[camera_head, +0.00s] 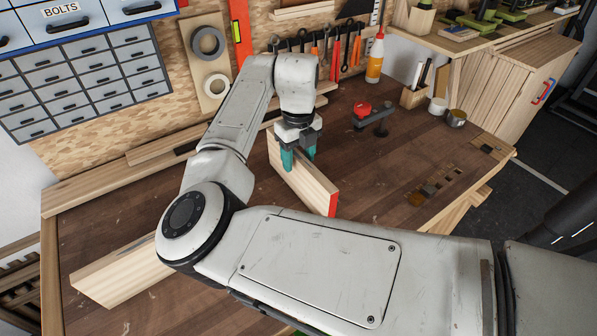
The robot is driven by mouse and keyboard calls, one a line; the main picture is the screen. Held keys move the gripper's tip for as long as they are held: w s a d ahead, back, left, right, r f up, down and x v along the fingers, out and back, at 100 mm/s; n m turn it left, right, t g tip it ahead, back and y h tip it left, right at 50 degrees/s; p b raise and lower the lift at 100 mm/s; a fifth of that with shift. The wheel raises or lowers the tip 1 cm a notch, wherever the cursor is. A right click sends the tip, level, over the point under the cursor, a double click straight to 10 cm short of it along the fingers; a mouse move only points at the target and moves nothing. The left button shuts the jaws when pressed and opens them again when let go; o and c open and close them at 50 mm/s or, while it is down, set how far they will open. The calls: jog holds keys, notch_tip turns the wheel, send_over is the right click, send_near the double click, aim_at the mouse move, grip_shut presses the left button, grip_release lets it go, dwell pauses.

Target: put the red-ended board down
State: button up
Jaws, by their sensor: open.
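The red-ended board (308,188) is pale wood and stands on its long edge on the dark workbench (372,180), its red end facing right and toward me. My gripper (298,158) points down at the board's top edge, with teal fingers. The fingers are open, one on the near face and one on the far side. Whether either finger touches the board cannot be told.
Another pale board (118,272) lies at the lower left, partly behind my arm. A red-topped clamp-like tool (366,115) stands right of my gripper. A glue bottle (375,60) and small cups (456,118) stand at the back. Bench right of the board is mostly clear.

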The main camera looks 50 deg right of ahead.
jog(key=shift+f, duration=0.25)
jog(key=shift+c, duration=0.4)
grip_shut()
